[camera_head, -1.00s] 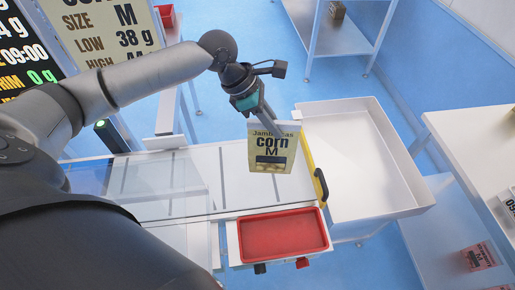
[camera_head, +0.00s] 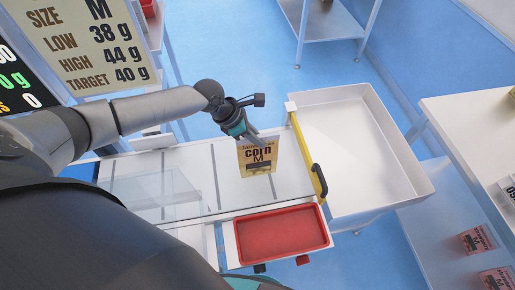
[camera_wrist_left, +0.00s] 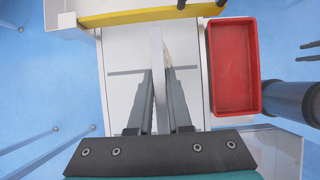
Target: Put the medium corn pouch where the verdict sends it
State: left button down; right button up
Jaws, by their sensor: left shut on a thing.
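In the left wrist view the pouch (camera_wrist_left: 157,55) shows edge-on between the fingers (camera_wrist_left: 160,100). The pouch is over the white station surface (camera_head: 200,160), left of the yellow bar (camera_head: 307,158); I cannot tell whether its base touches. A red tray (camera_head: 280,232) sits in front, and a large white bin (camera_head: 345,210) is beyond the bar. Both look empty. My right gripper is not in view.
A sign (camera_head: 90,45) reads size M, low 38 g, high 44 g, target 40 g. A dark display (camera_head: 15,80) beside it is cut off. The yellow bar has a dark handle (camera_head: 319,180). A white shelf unit (camera_head: 470,120) with pink pouches (camera_head: 477,240) stands right.

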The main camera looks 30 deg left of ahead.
aim_at(257, 148)
pick_arm(q)
notch_tip(257, 148, down, 5)
jog(key=shift+b, duration=0.5)
jog(key=c, duration=0.8)
grip_release()
jog(key=shift+c, duration=0.2)
jog(key=shift+r, duration=0.1)
jog(key=p+v, duration=0.2)
jog(key=v, duration=1)
